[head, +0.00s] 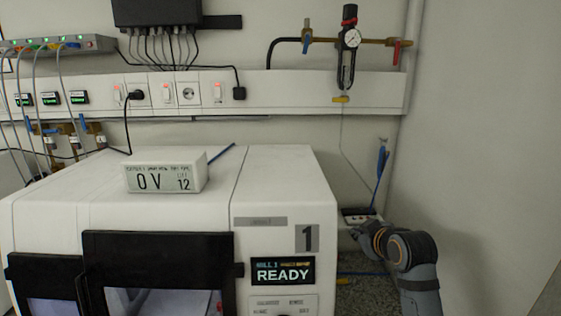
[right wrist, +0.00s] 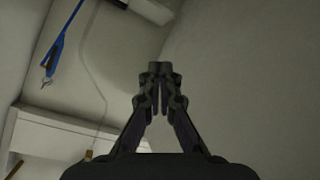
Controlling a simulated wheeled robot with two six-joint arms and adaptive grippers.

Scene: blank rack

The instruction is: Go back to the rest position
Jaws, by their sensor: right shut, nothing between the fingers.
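My right gripper (right wrist: 160,70) shows in the middle of the right wrist view. Its dark fingers come together at the tips and nothing is between them. In the head view my right arm stands at the lower right, beside the white machine (head: 285,180), and bends left at its top. The gripper end is small and dark there, close to a small dark-and-white item (head: 358,214) behind it; I cannot tell whether they touch. My left gripper is in neither view.
The white machine carries a small display block (head: 165,172) and a READY screen (head: 282,271). A blue tool (head: 381,162) hangs by the wall; it also shows in the right wrist view (right wrist: 62,42). A white wall rail (head: 290,88) runs behind. The right wall looks bare.

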